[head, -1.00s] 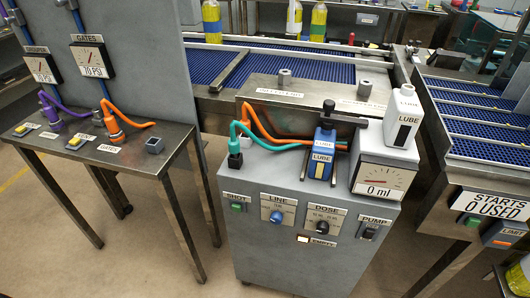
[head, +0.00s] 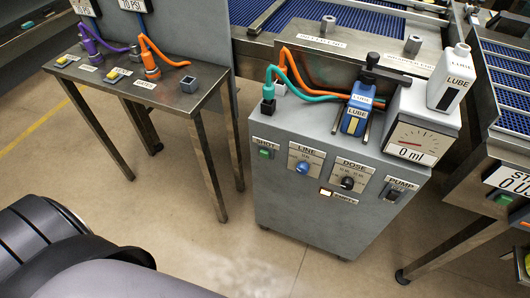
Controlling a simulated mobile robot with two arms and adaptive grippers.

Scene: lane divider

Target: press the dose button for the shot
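The grey lube cabinet (head: 300,205) stands at the centre of the head view. A green button (head: 265,154) under the SHOT label sits at the left of its sloped front panel. The black DOSE knob (head: 347,183) and blue LINE knob (head: 302,168) are to its right, then the PUMP switch (head: 394,194). The meter (head: 411,142) on top reads 0 ml. A blue LUBE block (head: 356,108) and a white LUBE bottle (head: 450,78) are also on top. Part of my own arm fills the lower left corner. Neither gripper shows, and nothing touches the button.
A metal side table (head: 130,85) with purple and orange hoses stands at the left. Blue conveyor lanes (head: 325,40) run behind the cabinet. Another lane stand (head: 490,175) is at the right. The floor (head: 190,235) before the cabinet is clear.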

